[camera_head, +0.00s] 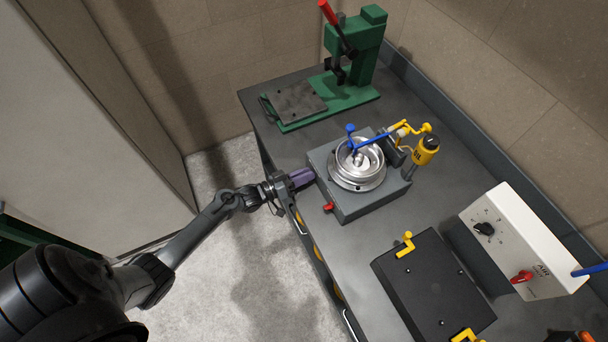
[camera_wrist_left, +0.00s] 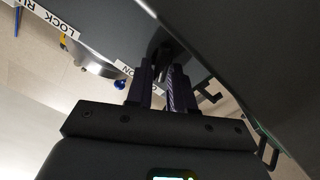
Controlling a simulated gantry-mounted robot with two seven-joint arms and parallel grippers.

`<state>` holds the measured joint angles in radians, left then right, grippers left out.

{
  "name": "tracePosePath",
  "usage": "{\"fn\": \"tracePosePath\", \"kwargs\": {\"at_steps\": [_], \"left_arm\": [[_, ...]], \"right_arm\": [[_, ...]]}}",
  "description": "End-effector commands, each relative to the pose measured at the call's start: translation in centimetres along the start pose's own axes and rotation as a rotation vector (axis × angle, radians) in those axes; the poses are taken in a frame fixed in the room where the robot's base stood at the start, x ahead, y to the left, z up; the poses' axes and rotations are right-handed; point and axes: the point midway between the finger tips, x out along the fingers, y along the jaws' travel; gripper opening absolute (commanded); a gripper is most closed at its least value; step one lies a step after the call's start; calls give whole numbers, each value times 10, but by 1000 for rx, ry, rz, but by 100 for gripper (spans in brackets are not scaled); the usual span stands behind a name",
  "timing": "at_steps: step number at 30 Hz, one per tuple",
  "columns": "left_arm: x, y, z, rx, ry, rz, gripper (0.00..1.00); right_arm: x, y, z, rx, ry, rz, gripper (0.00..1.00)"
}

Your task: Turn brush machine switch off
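The brush machine (camera_head: 340,202) is a grey box with a round metal bowl (camera_head: 358,165) on top. A red part (camera_head: 328,207) sticks out at its front lower edge. My left gripper (camera_head: 303,177) has purple fingers and is at the box's left side. In the left wrist view, the two fingers (camera_wrist_left: 164,72) stand a narrow gap apart, with a dark, shadowed part (camera_wrist_left: 164,48) at their tips, beside an "ON" label (camera_wrist_left: 123,68). I cannot tell whether that part is the switch or whether the fingers touch it. My right gripper is not in view.
A green press (camera_head: 350,60) stands at the back of the table (camera_head: 300,140). A black plate with yellow clamps (camera_head: 432,285) lies in front right. A white control box (camera_head: 515,235) with a black knob and red switch stands at the right. A blue-tipped arm (camera_head: 375,140) reaches over the bowl.

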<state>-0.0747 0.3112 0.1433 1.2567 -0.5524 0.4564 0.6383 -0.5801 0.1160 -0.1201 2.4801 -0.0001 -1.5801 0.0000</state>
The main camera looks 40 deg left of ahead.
Motion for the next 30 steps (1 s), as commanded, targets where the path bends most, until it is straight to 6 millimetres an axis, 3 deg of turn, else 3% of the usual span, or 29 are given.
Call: {"fn": "tracePosePath", "kwargs": {"at_steps": [3,14,20,30], "left_arm": [[0,0,0,1,0,0,39],[-4,0,0,2,-1,-1,39],[-27,0,1,2,-4,-2,39],[-84,0,1,2,-2,-1,39]], "right_arm": [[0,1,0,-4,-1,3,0],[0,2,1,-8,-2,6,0],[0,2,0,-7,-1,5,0],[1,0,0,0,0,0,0]]}}
